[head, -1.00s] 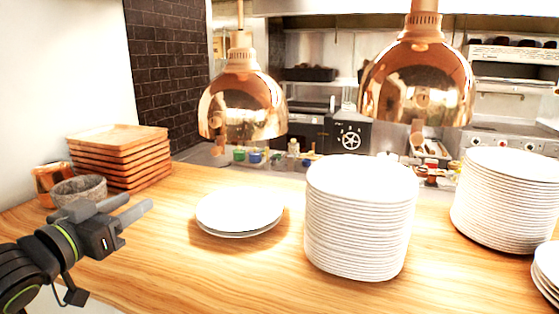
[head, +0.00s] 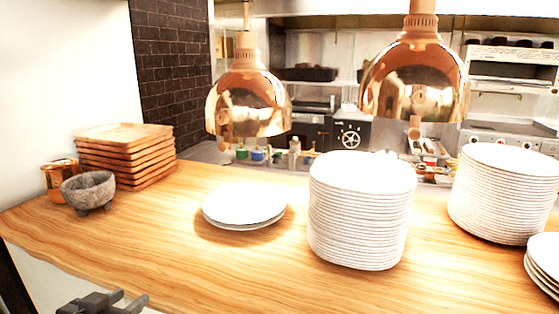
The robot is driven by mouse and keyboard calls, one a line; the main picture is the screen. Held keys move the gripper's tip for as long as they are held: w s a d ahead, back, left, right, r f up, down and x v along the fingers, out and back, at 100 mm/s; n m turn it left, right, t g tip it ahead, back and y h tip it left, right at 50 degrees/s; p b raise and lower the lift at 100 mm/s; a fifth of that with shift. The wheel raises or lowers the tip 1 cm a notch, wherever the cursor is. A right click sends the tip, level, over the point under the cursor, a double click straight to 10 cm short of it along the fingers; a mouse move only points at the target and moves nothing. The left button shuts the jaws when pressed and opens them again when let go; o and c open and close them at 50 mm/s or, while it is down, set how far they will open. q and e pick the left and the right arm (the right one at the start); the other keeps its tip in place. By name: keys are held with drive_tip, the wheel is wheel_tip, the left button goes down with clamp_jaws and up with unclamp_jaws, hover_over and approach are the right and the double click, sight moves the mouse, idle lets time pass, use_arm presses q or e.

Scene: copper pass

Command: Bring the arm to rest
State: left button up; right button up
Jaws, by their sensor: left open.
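My left gripper (head: 122,303) shows at the bottom left of the head view, low at the counter's front edge. Its two fingers are apart and nothing is between them. Only the fingers and part of the gripper body show; the rest of the arm is cut off by the bottom of the picture. My right gripper is not in view.
A wooden counter (head: 150,240) holds a stone bowl (head: 88,190), a copper mug (head: 60,180), stacked wooden trays (head: 125,155), a low plate pile (head: 245,204) and tall plate stacks (head: 360,220) (head: 503,195). Copper lamps (head: 248,105) (head: 415,85) hang above. The left front is clear.

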use_arm(q)
drive_tip(key=s+a+f+n+g+y, duration=0.15)
drive_tip(key=s+f+g, duration=0.35)
drive_tip(key=s+f, duration=0.75)
drive_tip(key=s+f+n+g+y, duration=0.1)
drive_tip(key=s+f+g+y, duration=0.3)
drive_tip(key=s+f, duration=0.8)
wheel_tip(320, 180, down, 25)
drive_tip(key=s+a+g+h, duration=0.2)
drive_tip(key=s, duration=0.1)
drive_tip(key=s+d+f+g, duration=0.1)
drive_tip(key=s+d+f, duration=0.1)
drive_tip(key=s+f, duration=1.2)
drive_tip(key=shift+f, duration=0.3)
